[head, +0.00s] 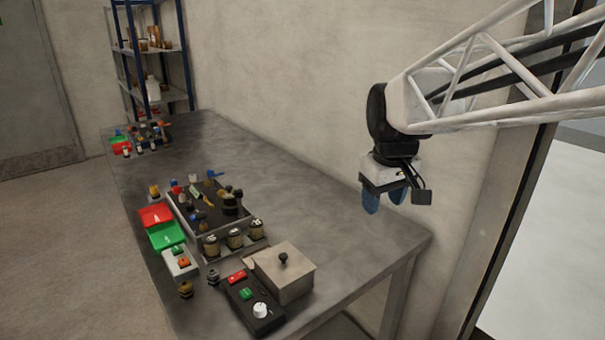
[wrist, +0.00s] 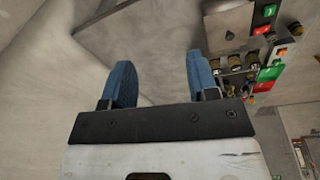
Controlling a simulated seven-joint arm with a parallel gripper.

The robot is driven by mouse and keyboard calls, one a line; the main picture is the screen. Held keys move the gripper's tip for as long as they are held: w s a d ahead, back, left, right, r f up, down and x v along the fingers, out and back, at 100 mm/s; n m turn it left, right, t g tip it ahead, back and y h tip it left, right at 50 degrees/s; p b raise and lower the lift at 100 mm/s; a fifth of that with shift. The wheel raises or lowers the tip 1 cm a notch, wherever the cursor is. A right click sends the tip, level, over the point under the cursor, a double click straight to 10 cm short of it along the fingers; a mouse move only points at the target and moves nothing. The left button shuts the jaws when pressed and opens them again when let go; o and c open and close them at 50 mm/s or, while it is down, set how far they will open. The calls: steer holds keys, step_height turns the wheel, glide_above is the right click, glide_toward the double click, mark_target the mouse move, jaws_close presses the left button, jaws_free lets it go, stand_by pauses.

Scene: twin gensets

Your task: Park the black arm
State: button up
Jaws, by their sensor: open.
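My gripper (head: 384,199) hangs at the right in the head view, above the back right part of the table and apart from everything on it. Its two blue fingers are spread and empty, as the wrist view also shows (wrist: 160,68). A near black-topped control panel (head: 198,218) stands mid-table with small knobs and levers in several colours. Dark upright parts (head: 231,204) stand at its right side. A similar, smaller-looking panel group (head: 140,136) stands at the far end. I cannot tell which part is the black arm; the details are too small.
A metal box with a black knob (head: 283,275), a black box with buttons and a white dial (head: 253,303), jars (head: 235,239), and red (head: 156,215) and green (head: 166,235) plates crowd the near left. The table's (head: 310,195) back right is clear, beside the wall.

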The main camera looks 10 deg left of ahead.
steer(key=w+a+n, duration=0.3)
steer(key=w+a, duration=0.5)
steer(key=w, duration=0.1)
steer(key=n+g, duration=0.2)
steer(key=n, duration=0.6)
glide_above(238, 190)
steer(key=d, duration=0.1)
steer(key=f, duration=0.8)
steer(key=shift+s+f, duration=0.15)
steer(key=shift+s, duration=0.1)
steer(key=shift+w+a+f+n, duration=0.2)
steer(key=shift+a+n, duration=0.1)
steer(key=shift+a, duration=0.2)
steer(key=shift+f, duration=0.1)
steer(key=shift+s+f, duration=0.1)
steer(key=shift+f, duration=3.7)
